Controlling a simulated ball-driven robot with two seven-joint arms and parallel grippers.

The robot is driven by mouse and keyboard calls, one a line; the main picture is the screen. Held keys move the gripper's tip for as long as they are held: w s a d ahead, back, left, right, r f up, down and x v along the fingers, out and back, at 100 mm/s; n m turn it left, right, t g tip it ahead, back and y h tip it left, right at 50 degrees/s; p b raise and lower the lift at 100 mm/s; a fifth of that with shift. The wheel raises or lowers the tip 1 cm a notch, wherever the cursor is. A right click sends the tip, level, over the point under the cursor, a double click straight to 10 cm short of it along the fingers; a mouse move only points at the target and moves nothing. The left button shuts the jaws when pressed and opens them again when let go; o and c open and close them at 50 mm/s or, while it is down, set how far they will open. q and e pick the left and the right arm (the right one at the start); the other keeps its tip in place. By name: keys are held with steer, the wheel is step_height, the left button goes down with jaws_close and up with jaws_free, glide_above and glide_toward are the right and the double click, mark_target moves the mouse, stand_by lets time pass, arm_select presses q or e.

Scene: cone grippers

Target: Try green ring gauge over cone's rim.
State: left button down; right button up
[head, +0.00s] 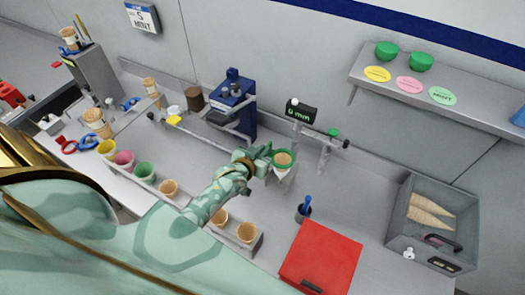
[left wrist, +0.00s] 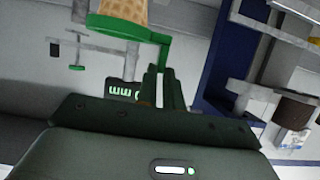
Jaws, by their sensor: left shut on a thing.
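My left gripper (head: 264,161) is shut on the handle of the green ring gauge (head: 276,165), in the middle of the head view. The ring shows around the top of a tan waffle cone (head: 284,158). In the left wrist view the fingers (left wrist: 162,90) grip the gauge's handle. There the green ring (left wrist: 115,25) lies across the waffle cone (left wrist: 125,9), which is cut off by the frame's edge. I cannot tell whether ring and rim touch. The cone's lower part is hard to make out in the head view. My right gripper is not in view.
A black display (head: 301,110) and grey rail stand behind the cone. A blue device (head: 233,103) stands to the left. A rack with cones (head: 246,232) is in front. A red box (head: 320,258) and a grey bin (head: 404,236) with cones lie to the right.

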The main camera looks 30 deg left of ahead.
arm_select(q)
steer(key=shift+f, duration=0.1)
steer(key=c, duration=1.5)
jaws_free()
steer(key=shift+o, duration=0.2)
steer(key=a+p+v, duration=0.1)
steer(key=v, duration=1.5)
steer(key=shift+s+d, duration=0.2)
steer(key=shift+d, duration=0.25)
